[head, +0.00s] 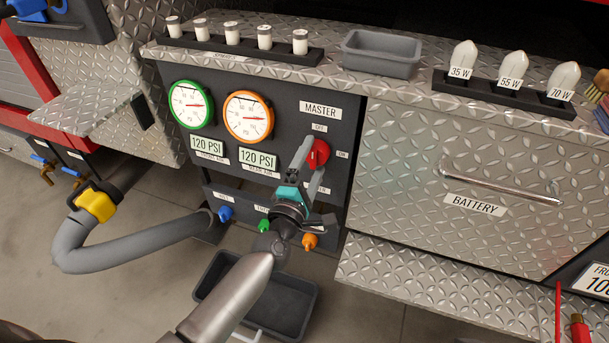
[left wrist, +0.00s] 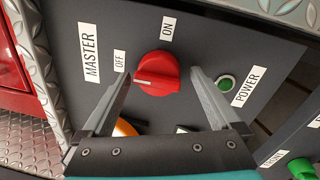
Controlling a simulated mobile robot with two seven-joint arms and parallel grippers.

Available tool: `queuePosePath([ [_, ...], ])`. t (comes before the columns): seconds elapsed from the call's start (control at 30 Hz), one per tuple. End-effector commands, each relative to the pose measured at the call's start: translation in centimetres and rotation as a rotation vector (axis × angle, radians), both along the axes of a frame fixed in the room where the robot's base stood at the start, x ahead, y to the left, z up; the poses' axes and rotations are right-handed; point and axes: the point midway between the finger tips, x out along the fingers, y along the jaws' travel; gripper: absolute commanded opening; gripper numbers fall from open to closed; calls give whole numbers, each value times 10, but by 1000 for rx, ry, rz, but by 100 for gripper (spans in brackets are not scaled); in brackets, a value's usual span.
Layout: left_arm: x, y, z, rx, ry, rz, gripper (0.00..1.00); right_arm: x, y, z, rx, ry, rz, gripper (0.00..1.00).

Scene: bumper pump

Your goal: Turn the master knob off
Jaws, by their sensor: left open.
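The red master knob (head: 320,152) sits on the dark panel under the MASTER label (head: 320,111); it also shows in the left wrist view (left wrist: 157,72). The OFF label (left wrist: 119,61) and ON label (left wrist: 168,27) stand beside it. A white mark on the knob faces left in the wrist view, on the OFF label's side; I cannot tell whether it lines up exactly. My left gripper (head: 309,158) is open, with its fingertips (left wrist: 162,74) on either side of the knob. Small gaps show between the fingers and the knob. My right gripper is not in view.
The panel (head: 345,128) carries a green gauge (head: 191,104) and an orange gauge (head: 248,117). A green POWER light (left wrist: 227,83) is right of the knob in the wrist view. A BATTERY drawer (head: 460,180) juts to the right. A grey hose (head: 140,250) loops at left.

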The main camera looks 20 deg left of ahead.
Motion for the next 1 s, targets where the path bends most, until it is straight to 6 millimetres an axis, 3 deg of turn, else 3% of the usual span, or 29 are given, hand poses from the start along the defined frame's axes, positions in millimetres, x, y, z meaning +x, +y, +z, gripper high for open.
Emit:
queuePosePath([
  [0.17,-20,1,-1,2,3,-1,96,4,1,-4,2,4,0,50],
  [0.7,-125,4,-10,2,5,-2,96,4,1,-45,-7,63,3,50],
  [1.0,-150,5,-12,-1,4,-1,96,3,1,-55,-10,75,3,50],
])
